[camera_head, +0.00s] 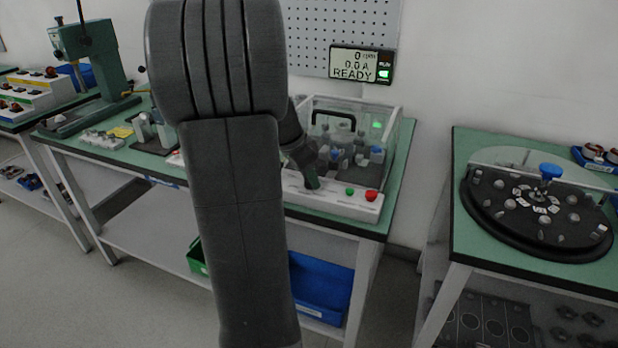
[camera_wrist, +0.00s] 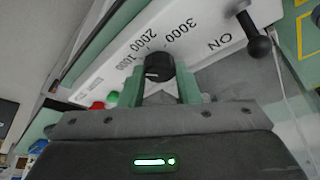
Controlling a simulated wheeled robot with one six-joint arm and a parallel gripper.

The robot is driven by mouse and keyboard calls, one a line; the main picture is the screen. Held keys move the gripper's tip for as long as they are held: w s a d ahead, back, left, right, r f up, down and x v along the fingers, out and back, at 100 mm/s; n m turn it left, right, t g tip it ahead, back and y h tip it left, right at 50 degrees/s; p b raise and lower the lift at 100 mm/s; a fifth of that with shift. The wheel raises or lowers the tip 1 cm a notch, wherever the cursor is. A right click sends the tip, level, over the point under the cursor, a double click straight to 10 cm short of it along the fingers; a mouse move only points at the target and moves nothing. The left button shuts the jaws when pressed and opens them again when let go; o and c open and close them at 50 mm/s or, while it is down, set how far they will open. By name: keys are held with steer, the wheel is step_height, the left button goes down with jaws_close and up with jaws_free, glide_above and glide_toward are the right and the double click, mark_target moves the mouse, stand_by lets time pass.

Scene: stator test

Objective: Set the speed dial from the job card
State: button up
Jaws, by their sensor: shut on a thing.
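The black speed dial (camera_wrist: 158,67) sits on a white panel (camera_wrist: 207,58) printed 1000, 2000 and 3000. A short white mark on the dial points left, on the 1000 side; its exact setting is hard to read. My gripper (camera_wrist: 160,86) is shut on the dial, one green finger on each side. In the head view my gripper (camera_head: 312,181) is at the front of the clear-covered test box (camera_head: 365,207), and the dial is hidden. The display (camera_head: 361,65) reads 0 rpm, 0.0 A and READY. No job card is legible.
A black lever knob (camera_wrist: 257,46) stands beside the word ON. Green (camera_head: 349,191) and red (camera_head: 371,195) buttons sit right of my gripper. A green press (camera_head: 92,60) stands far left, and a round black tray (camera_head: 480,205) lies on the right table.

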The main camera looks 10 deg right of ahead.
stand_by(0.4)
steer(key=o, duration=1)
steer(key=shift+c, duration=0.2)
steer(key=p+v, duration=0.2)
steer(key=v, duration=1.2)
steer(key=shift+f, duration=0.1)
steer(key=b+x, duration=0.2)
steer(key=x, duration=1.2)
